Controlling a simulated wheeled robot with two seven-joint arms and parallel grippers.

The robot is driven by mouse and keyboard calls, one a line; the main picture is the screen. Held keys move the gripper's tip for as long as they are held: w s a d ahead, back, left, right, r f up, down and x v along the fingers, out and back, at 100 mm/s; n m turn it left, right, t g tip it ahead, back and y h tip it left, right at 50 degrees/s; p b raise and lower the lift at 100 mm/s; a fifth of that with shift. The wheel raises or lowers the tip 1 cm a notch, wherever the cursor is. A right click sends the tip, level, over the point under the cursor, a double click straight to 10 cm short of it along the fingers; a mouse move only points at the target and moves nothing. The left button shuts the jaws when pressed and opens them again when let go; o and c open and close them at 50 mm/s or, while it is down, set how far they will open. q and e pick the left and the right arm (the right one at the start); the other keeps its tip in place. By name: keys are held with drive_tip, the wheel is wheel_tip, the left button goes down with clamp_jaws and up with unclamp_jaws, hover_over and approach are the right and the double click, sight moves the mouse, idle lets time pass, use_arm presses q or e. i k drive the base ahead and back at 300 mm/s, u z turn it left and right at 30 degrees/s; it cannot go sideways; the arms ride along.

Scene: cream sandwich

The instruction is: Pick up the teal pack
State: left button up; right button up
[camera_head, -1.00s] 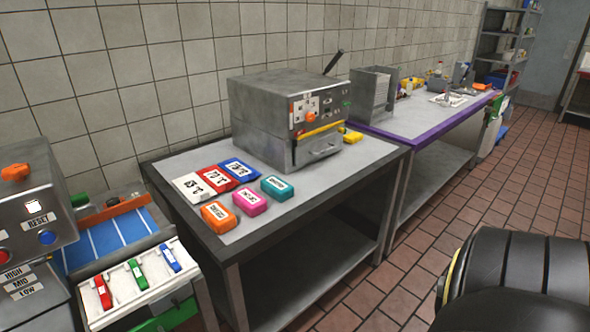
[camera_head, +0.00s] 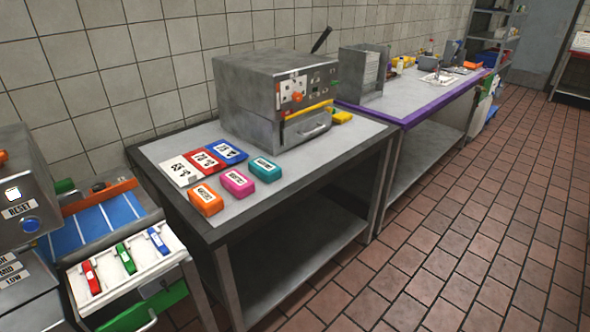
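The teal pack (camera_head: 265,169) lies on the grey-topped table (camera_head: 290,186), in front of the metal oven-like machine. It is the rightmost of a row of three small packs. A pink pack (camera_head: 237,183) lies to its left, and an orange pack (camera_head: 205,200) lies left of that. The packs are apart from each other and carry white labels. Neither of my grippers shows in the head view.
White, red and blue labelled cards (camera_head: 205,160) lie behind the packs. A tray with coloured clips (camera_head: 128,262) stands at left. The tiled floor (camera_head: 450,240) at right is clear.

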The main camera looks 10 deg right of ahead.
sight(268, 171)
drive_tip(key=u, duration=0.25)
drive_tip(key=i, duration=1.3)
drive_tip(key=u, duration=0.35)
